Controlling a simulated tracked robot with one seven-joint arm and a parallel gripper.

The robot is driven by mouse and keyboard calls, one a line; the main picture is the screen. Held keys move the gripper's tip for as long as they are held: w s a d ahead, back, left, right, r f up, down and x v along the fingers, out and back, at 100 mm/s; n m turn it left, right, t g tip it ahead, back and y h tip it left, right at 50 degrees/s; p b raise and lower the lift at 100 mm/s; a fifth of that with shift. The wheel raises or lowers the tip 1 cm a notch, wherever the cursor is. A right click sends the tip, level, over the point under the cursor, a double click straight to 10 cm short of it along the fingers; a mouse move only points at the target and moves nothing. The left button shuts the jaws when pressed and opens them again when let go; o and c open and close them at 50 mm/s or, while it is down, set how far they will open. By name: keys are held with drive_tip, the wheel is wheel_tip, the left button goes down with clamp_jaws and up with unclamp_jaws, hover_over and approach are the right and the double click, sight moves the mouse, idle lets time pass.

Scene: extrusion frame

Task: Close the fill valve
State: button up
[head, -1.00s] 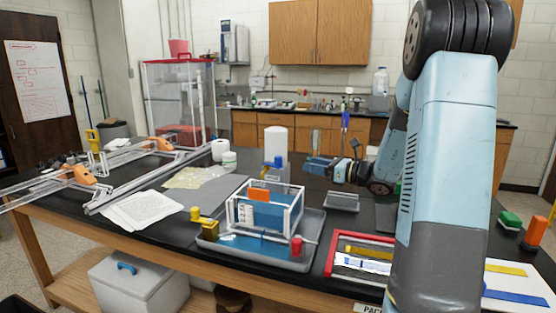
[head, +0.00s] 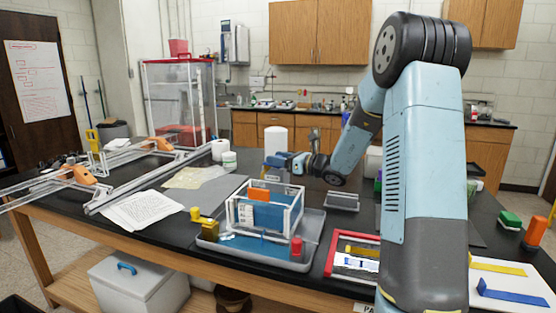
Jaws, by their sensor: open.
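The white tank (head: 276,139) stands upright on a grey base behind the clear-walled box, near the middle of the table. The blue fill valve (head: 269,162) sits at its lower front. My gripper (head: 279,160) comes in from the right, level with the valve. Its open jaws overlap the valve and base in the picture and partly hide them. Whether the fingers are around the valve or touching it, I cannot tell.
The clear-walled box with an orange tab (head: 259,194) stands in a grey tray (head: 262,258) in front. A small grey tray (head: 342,202) lies below my wrist. A red-framed panel (head: 352,268) lies at front right. Papers (head: 145,209) lie at left.

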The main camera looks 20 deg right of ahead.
drive_tip(key=shift+w+a, duration=0.1)
drive_tip(key=shift+a, duration=0.05)
drive_tip(key=c, duration=0.9)
drive_tip(key=shift+w+d+n+g+y, duration=0.25)
drive_tip(key=shift+n+g+y, duration=0.4)
drive_tip(key=shift+g, duration=0.25)
drive_tip(key=shift+w+d+n+g+y, duration=0.2)
drive_tip(key=shift+n+g+y, duration=0.35)
drive_tip(key=shift+n+g, duration=0.3)
drive_tip(key=shift+w+d+n+g+y, duration=0.25)
drive_tip(key=shift+n+g+y, duration=0.35)
drive_tip(key=shift+g, duration=0.35)
drive_tip(key=shift+c, duration=0.2)
drive_tip(key=o, duration=0.9)
drive_tip(key=shift+o, duration=0.2)
drive_tip(key=v, duration=1.3)
drive_tip(key=shift+d, duration=0.4)
